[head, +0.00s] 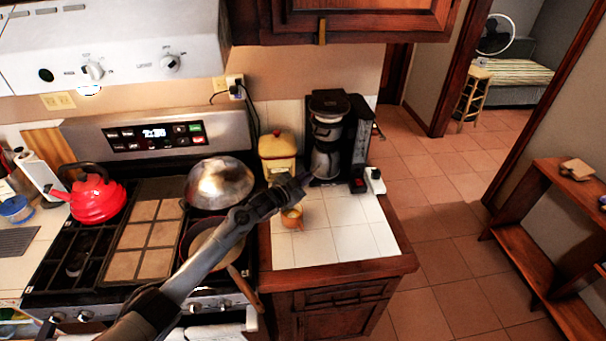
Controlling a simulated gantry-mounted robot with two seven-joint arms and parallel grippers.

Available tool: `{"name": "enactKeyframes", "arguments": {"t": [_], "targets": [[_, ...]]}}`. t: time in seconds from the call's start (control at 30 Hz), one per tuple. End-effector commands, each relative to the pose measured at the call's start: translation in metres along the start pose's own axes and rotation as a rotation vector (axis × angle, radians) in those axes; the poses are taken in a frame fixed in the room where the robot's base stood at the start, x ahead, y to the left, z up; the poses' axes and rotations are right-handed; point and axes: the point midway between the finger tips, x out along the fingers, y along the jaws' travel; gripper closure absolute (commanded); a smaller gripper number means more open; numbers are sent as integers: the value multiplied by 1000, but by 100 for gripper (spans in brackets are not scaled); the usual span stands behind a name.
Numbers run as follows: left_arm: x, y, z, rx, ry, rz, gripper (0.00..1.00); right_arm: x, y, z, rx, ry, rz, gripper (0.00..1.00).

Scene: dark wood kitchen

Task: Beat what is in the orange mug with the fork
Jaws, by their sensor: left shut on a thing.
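The orange mug (291,222) stands upright on the white tiled counter (346,240), right of the stove, with something pale inside. My left gripper (294,186) reaches in from the lower left and is just above and behind the mug in the head view. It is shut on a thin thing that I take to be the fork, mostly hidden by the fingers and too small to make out. I cannot tell whether the fork touches the mug or its contents. My right gripper is not in view.
A coffee maker (335,137) and a yellow canister (277,151) stand behind the mug. On the stove are a domed metal lid (219,182), a pan with a wooden handle (246,290) partly behind my arm, and a red kettle (97,199). The counter's front right is clear.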

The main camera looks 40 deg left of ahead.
Motion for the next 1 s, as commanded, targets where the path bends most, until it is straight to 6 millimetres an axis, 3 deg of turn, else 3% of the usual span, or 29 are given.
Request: {"name": "enactKeyframes", "arguments": {"t": [1.0], "targets": [[10,36,68,-1,0,2,100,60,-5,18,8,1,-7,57]]}}
